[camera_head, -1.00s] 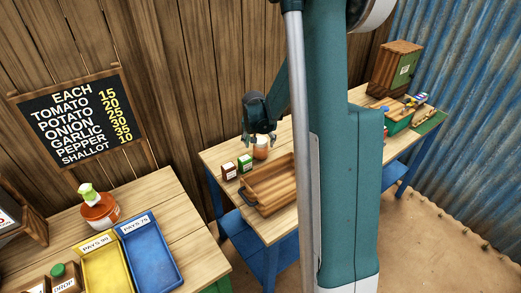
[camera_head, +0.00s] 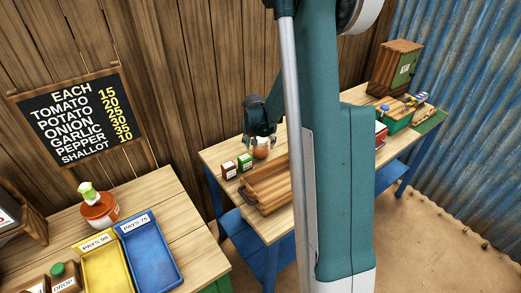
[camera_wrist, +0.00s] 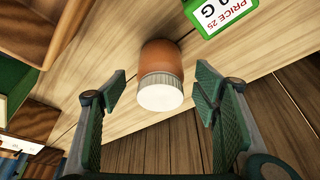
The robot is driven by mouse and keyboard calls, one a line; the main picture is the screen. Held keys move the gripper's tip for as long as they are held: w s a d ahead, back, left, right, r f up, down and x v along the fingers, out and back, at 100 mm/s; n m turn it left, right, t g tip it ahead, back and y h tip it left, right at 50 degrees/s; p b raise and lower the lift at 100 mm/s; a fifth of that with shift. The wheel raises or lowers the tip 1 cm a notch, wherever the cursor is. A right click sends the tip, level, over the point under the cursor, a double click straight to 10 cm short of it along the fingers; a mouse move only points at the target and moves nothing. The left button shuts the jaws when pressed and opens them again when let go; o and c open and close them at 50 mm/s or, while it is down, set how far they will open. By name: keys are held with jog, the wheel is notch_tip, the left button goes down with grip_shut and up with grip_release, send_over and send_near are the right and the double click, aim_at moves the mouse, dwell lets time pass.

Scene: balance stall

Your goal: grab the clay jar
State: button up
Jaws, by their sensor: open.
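The clay jar (camera_wrist: 161,78) is orange-brown with a pale, ribbed lid. In the wrist view it stands on the wooden table, at the upper middle, between and beyond my finger pads. My gripper (camera_wrist: 160,100) is open, with one green pad on each side of the jar's lid and visible gaps to both.
A wooden crate (camera_head: 262,199) stands in front. A plank wall is behind.

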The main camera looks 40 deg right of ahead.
jog(key=shift+x, duration=2.65)
jog(key=shift+c, duration=0.5)
jog(key=c, duration=1)
